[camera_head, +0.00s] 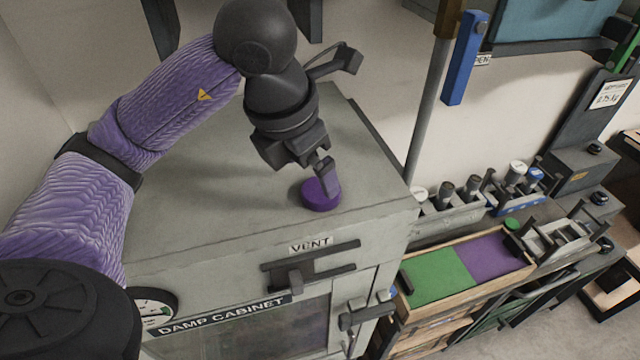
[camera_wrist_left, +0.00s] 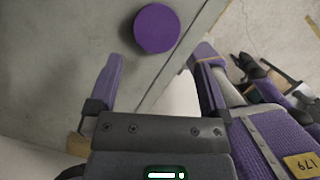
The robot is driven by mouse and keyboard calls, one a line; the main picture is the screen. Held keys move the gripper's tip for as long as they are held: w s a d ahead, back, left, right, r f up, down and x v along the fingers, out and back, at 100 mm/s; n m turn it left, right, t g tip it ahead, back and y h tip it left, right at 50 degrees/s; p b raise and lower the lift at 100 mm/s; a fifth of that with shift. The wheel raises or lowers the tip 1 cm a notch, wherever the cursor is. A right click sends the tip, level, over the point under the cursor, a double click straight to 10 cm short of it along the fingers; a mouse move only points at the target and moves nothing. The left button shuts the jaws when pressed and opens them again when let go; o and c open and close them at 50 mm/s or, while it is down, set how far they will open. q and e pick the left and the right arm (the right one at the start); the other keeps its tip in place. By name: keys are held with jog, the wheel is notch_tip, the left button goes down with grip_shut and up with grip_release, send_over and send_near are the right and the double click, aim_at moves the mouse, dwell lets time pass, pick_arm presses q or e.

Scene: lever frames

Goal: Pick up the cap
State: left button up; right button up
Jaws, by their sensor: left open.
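A round purple cap (camera_head: 318,195) lies flat on top of the grey damp cabinet (camera_head: 220,210), near its front edge. In the wrist view the cap (camera_wrist_left: 157,28) is a full purple disc beyond the fingertips, in line with the gap between them. My left gripper (camera_head: 324,172) points down right over the cap in the head view, and one finger partly covers it. In the wrist view the left gripper (camera_wrist_left: 160,56) is open with nothing between its purple-padded fingers. Whether a finger touches the cap cannot be told.
The cabinet front carries a vent handle (camera_head: 310,265) and a dial (camera_head: 153,308). A wooden tray (camera_head: 470,292) with green and purple halves stands to the right, a small green round piece (camera_head: 511,223) at its back. A vertical pole (camera_head: 425,110) rises behind. The cabinet top is otherwise clear.

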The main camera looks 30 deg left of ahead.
aim_at(320, 189)
pick_arm(q)
jog(key=x, duration=0.2)
jog(key=w+p+x, duration=0.1)
jog(key=x, duration=0.2)
jog(key=shift+a, duration=0.2)
jog(key=shift+f, duration=0.25)
jog(key=shift+s+d, duration=0.15)
jog(key=c, duration=1.1)
